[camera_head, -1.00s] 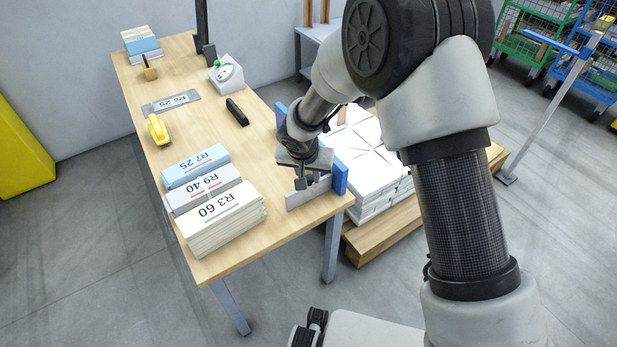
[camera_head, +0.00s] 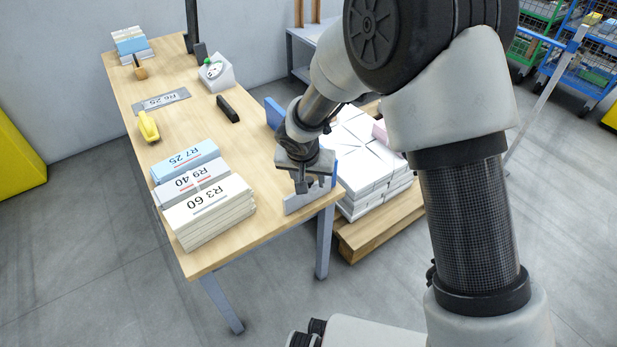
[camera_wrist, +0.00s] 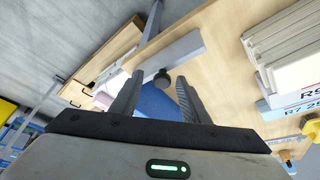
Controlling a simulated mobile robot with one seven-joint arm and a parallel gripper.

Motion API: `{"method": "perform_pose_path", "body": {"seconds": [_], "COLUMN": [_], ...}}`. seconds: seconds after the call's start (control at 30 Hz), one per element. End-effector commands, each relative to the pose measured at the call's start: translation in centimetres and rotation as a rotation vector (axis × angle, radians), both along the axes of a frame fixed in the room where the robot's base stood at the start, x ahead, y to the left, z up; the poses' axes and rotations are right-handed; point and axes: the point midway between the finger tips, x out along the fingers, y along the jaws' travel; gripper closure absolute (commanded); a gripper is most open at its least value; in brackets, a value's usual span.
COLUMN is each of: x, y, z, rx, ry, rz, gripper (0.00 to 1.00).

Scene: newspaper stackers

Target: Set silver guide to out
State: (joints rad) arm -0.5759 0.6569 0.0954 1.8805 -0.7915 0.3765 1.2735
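The silver guide (camera_head: 300,203) is a flat grey plate standing at the near right corner of the table, close to the front edge. In the wrist view it is a pale grey bar (camera_wrist: 180,52) with a dark round knob (camera_wrist: 161,79). A blue plate (camera_head: 325,168) stands behind it and also shows between my fingers in the wrist view (camera_wrist: 155,103). My gripper (camera_head: 302,186) points down at the guide. Its fingers are apart, with the knob between or just beyond the tips and gaps on both sides. Contact with the guide cannot be told.
The wooden table (camera_head: 255,225) holds paper bundles (camera_head: 208,208) left of the guide, a yellow tool (camera_head: 148,127) and a black bar (camera_head: 228,109). Another blue plate (camera_head: 274,112) stands at the right edge. White stacks (camera_head: 365,160) sit on a pallet (camera_head: 375,235) beyond it.

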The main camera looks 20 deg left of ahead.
Motion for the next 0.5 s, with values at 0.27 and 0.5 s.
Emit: {"method": "perform_pose_path", "body": {"seconds": [0.27,0.5], "x": [-0.4,-2.5], "y": [0.1,0.0], "z": [1.7,6.8], "rx": [0.003,0.005], "ry": [-0.004,-0.005], "rz": [0.000,0.001], "gripper": [0.58,0.58]}}
